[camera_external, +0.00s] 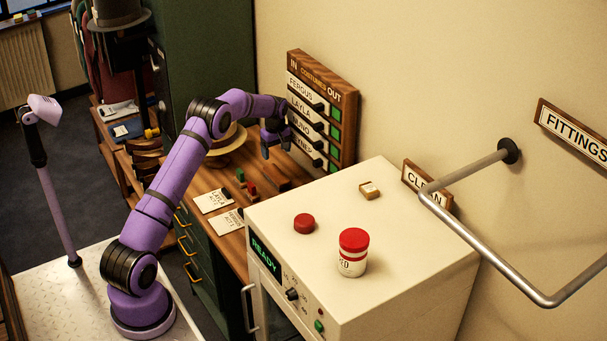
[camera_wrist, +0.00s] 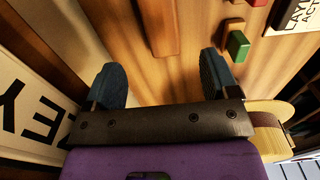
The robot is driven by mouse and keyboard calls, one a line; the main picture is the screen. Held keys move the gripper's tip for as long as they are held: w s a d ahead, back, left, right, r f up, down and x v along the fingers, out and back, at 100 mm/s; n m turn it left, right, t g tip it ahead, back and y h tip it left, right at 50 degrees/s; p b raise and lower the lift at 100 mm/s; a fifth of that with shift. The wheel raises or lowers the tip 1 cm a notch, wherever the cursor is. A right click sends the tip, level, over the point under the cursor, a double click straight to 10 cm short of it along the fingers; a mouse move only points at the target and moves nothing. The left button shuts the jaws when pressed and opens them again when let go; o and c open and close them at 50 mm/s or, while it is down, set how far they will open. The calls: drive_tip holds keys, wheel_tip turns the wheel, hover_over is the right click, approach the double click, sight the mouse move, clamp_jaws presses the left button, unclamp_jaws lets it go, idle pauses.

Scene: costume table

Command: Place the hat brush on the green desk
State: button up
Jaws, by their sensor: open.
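My gripper (camera_external: 278,151) is open and empty above the wooden top of the green desk (camera_external: 188,235), close to the in/out board. In the wrist view my gripper (camera_wrist: 160,80) has its two dark fingers spread apart with the wood surface below. A long brown wooden piece, which looks like the hat brush (camera_wrist: 158,24), lies just beyond the fingertips, roughly in line with the gap. In the external view it seems to be the reddish-brown block (camera_external: 277,180) on the desk top, below my gripper. I cannot make out any bristles.
Small green and red blocks (camera_wrist: 237,44) and name cards (camera_external: 213,200) lie near the brown piece. A straw hat (camera_external: 228,143) stands behind my arm. The in/out board (camera_external: 322,110) is close beside my gripper. A white cabinet (camera_external: 400,235) with a jar borders the desk.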

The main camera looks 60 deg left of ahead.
drive_tip(key=shift+r, duration=0.75)
drive_tip(key=s+d+r+m+t, duration=0.1)
drive_tip(key=d+r+m, duration=0.1)
drive_tip(key=d+r, duration=0.5)
drive_tip(key=s+d+r+m, duration=0.2)
drive_tip(key=d+r, duration=0.2)
drive_tip(key=r, duration=0.5)
drive_tip(key=s+d+r+m+t, duration=0.2)
drive_tip(key=s+d+r+m, duration=0.3)
drive_tip(key=s+d+r, duration=0.85)
drive_tip(key=s+d+r+m+t, duration=0.1)
drive_tip(key=s+d+r+m, duration=0.1)
drive_tip(key=s+d, duration=0.5)
drive_tip(key=s+d+r+m, duration=0.3)
drive_tip(key=s+d, duration=0.2)
drive_tip(key=s, duration=0.4)
drive_tip(key=s+d+f+m, duration=0.2)
drive_tip(key=s, duration=0.5)
drive_tip(key=s+d+f+m+t, duration=0.1)
drive_tip(key=s+d+f+m, duration=0.1)
drive_tip(key=s, duration=0.6)
drive_tip(key=shift+d+f, duration=0.45)
drive_tip(key=shift+f, duration=0.1)
